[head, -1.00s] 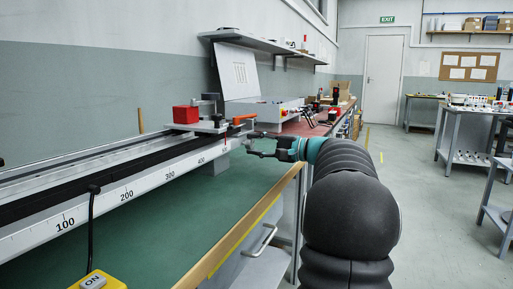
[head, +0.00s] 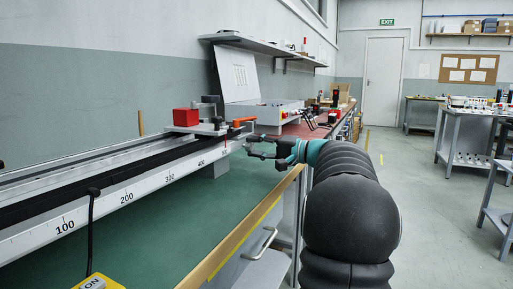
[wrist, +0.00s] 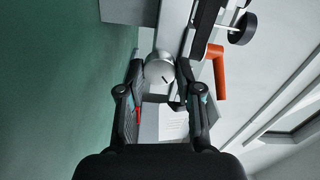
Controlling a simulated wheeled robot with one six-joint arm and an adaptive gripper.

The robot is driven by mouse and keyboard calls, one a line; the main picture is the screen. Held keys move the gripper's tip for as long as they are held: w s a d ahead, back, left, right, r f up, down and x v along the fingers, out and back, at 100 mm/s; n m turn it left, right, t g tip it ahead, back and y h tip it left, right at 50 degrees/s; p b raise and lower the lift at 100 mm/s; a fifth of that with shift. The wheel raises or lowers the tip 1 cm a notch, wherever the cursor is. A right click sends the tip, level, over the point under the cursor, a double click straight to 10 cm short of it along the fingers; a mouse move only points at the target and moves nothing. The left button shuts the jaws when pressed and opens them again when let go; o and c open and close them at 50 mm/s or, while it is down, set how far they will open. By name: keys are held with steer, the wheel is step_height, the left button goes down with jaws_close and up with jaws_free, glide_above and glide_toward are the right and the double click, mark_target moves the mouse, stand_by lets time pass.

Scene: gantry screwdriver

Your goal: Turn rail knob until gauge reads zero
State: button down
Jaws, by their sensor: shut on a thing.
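The rail (head: 125,195) with its printed scale runs along the bench from the lower left. A round silver knob (wrist: 158,68) with a dark line mark on its face is at the rail's end. It sits between the two black fingers of my gripper (wrist: 160,75) in the wrist view, and they are shut on it. In the head view my gripper (head: 250,147) meets the rail end, where the knob is too small to make out. I cannot make out a gauge reading in either view.
An orange lever (head: 243,121) sits just above the knob, close to my gripper, and shows right of it in the wrist view (wrist: 215,72). A red block (head: 186,116) rests on the rail carriage. The green bench top (head: 175,220) below is mostly clear.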

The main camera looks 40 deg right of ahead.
steer(key=c, duration=0.8)
jaws_free()
steer(key=shift+o, duration=0.2)
steer(key=v, duration=1.2)
steer(key=shift+d, duration=0.1)
